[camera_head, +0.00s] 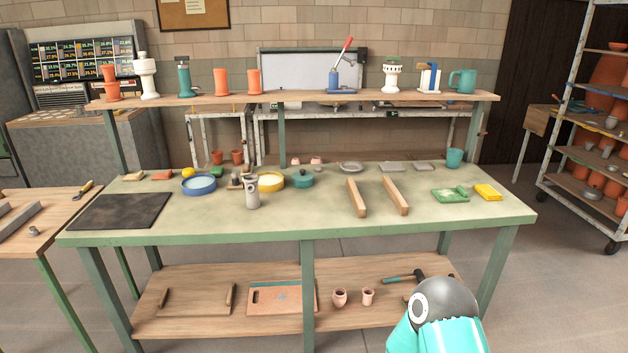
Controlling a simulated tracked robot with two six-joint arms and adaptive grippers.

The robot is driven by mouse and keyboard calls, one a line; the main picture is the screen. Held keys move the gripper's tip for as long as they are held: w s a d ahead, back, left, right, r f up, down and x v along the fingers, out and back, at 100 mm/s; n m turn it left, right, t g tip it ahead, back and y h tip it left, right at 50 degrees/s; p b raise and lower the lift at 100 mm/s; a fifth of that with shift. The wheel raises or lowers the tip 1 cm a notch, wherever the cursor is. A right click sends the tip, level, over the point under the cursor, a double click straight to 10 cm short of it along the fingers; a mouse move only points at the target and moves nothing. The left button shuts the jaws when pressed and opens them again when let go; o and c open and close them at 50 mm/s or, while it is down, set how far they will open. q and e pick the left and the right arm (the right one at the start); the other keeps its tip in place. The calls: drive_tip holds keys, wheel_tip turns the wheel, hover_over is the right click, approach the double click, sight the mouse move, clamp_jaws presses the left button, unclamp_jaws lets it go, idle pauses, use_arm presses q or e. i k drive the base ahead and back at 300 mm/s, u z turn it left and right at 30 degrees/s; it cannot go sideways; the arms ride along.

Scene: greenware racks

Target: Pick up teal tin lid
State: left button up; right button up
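A small round teal piece with a knob on top, which looks like the teal tin lid (303,179), rests on the green workbench (280,226) near its middle. It is just right of a yellow-rimmed round bowl (270,182). I cannot tell whether the lid sits on a tin or directly on the bench. Neither of my grippers shows. A teal and dark part of my own arm rises at the bottom right, well in front of the bench and apart from the lid.
A grey bottle-like item (252,193) stands front left of the lid, and a blue bowl (199,185) is farther left. Two wooden bars (356,197) lie to the right. An upper shelf (300,99) spans the bench's back. The front middle of the bench is clear.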

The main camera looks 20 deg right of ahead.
sight(302, 175)
drive_tip(key=u, duration=0.1)
drive_tip(key=i, duration=0.95)
drive_tip(key=z, duration=0.05)
